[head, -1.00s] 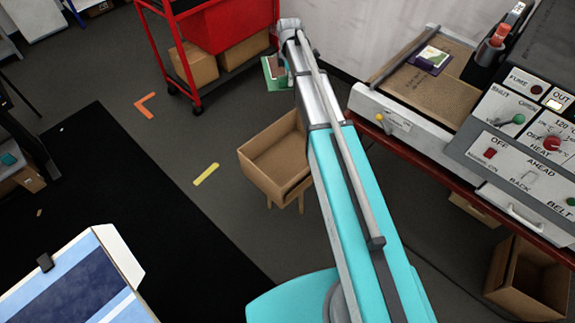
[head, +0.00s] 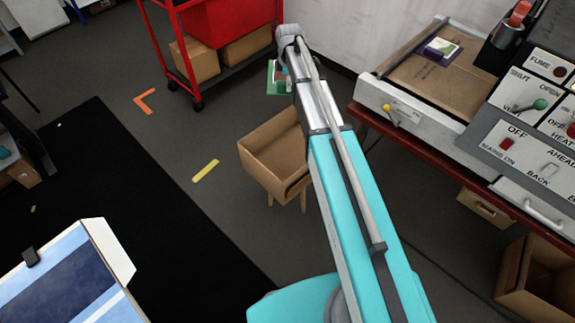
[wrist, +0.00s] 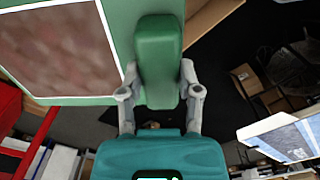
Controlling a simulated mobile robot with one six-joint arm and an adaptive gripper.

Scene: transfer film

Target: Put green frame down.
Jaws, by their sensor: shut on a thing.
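The green frame (wrist: 118,65) fills the upper left of the wrist view, with a brownish-red speckled panel inside a thin white border. A green block-like handle (wrist: 158,55) stands on its edge. My gripper (wrist: 160,92) is shut on this handle, one finger on each side. In the head view a small part of the green frame (head: 273,80) shows beside the end of my arm, near the red cart. My arm hides the rest of the frame and the gripper there. The frame is held in the air.
An open cardboard box on legs (head: 262,165) stands left of my arm. A red cart (head: 222,25) with boxes is behind. A machine with a flat bed (head: 435,85) and switches is at right. A blue-and-white panel (head: 75,285) is at lower left.

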